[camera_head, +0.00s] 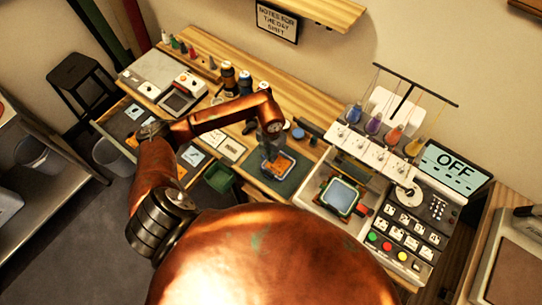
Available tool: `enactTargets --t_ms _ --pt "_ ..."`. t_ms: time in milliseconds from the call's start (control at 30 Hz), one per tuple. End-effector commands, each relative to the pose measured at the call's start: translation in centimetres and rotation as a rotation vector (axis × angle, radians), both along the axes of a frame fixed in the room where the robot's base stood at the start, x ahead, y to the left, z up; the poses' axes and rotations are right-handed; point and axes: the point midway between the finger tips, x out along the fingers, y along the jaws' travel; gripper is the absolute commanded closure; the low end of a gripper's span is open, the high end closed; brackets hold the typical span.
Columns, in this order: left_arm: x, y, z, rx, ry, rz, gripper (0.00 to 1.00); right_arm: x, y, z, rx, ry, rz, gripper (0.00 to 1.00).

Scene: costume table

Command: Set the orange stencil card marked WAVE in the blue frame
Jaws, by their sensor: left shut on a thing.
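My left gripper (271,148) points down over the dark green mat (292,184) near the middle of the table. It is shut on the orange card (281,166), which is at or just above the mat. The gripper hides part of the card, and its lettering is too small to read. I cannot tell whether a blue frame lies around or under the card. A frame with a pale blue inside (341,194) sits on the machine to the right. My right gripper is out of view.
The stitching machine (408,217) with an OFF screen (450,168) and spools stands right of the mat. Several bottles and spools (228,75) stand behind the gripper. A green bin (219,178) hangs at the front edge. An open drawer (117,122) holds cards at left.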

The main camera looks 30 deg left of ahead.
Motion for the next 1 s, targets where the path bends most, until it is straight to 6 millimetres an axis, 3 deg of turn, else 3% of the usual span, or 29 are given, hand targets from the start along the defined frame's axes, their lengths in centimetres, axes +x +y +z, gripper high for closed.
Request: enactTargets --t_ms 167,200,433,767,1000 --pt "0.0 0.0 -0.5 0.0 0.0 0.0 1.0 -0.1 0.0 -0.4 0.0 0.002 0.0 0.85" --pt "0.0 0.0 -0.5 0.0 0.0 0.0 0.93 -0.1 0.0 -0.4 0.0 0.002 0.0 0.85" --pt "0.0 0.1 -0.4 0.001 0.0 0.0 0.77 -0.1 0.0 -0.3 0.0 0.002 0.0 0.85" --pt "0.0 0.1 -0.3 0.001 0.001 0.001 0.77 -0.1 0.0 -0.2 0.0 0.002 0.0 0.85" --pt "0.1 0.1 2.7 0.002 -0.005 -0.002 0.77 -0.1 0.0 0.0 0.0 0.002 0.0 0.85"
